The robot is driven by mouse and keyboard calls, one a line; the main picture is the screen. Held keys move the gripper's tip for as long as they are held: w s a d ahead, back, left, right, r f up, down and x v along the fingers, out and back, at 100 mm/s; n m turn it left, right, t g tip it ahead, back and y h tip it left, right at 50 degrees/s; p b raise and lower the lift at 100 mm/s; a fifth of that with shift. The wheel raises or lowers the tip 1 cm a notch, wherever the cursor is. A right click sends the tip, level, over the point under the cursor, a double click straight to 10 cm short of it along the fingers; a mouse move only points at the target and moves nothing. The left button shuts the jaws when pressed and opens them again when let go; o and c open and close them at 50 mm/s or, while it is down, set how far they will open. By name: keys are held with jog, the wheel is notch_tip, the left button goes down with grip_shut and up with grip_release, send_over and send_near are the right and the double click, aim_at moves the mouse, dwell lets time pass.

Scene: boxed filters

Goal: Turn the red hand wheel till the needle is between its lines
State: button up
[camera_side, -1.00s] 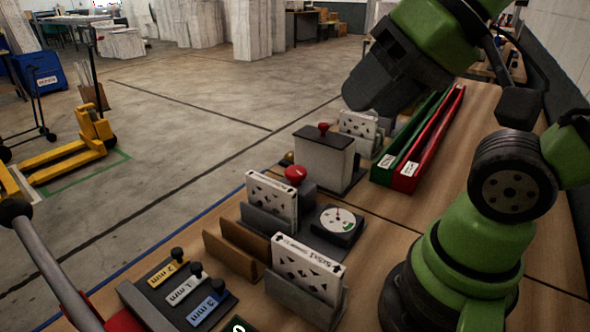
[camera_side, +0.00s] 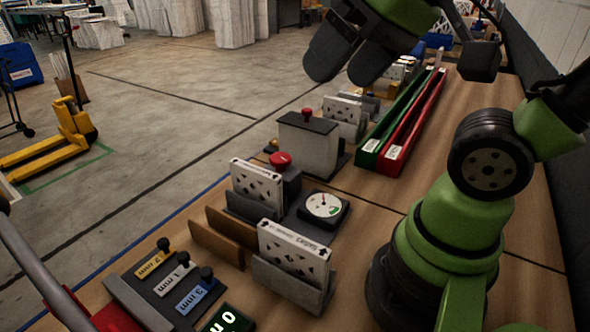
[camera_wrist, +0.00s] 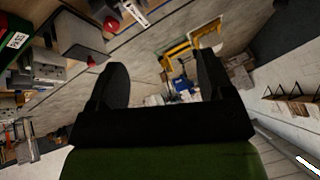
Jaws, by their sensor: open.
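The red hand wheel (camera_side: 280,159) sits on a dark block behind the dial, in the middle of the side view. The round white dial (camera_side: 323,205) lies in a dark housing just to its right. Its thin needle points roughly up in the picture, and a green patch shows at the dial's lower right; the lines are too small to make out. My gripper (camera_side: 345,66) is open and empty, high above the bench and apart from the wheel. In the wrist view my gripper (camera_wrist: 160,85) has its fingers spread with nothing between them.
A grey box with a red knob (camera_side: 307,115) stands behind the wheel. Boxed filters in holders (camera_side: 256,184) (camera_side: 294,250) flank the dial. Green (camera_side: 372,143) and red (camera_side: 392,153) trays lie at back right. Labelled levers (camera_side: 176,280) are at front left. Bare bench lies right of the dial.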

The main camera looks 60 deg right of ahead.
jog(key=w+d+n+g+h, duration=0.1)
jog(key=w+d+n+g, duration=0.15)
jog(key=w, duration=0.55)
jog(key=n+g+h, duration=0.3)
jog(key=n+g, duration=0.3)
jog(key=g, duration=0.2)
send_over(280, 157)
jog(key=w+a, duration=0.2)
jog(key=w, duration=0.2)
notch_tip(280, 157, down, 15)
jog(key=x, duration=1)
jog(key=shift+s, duration=0.1)
jog(key=c, duration=0.9)
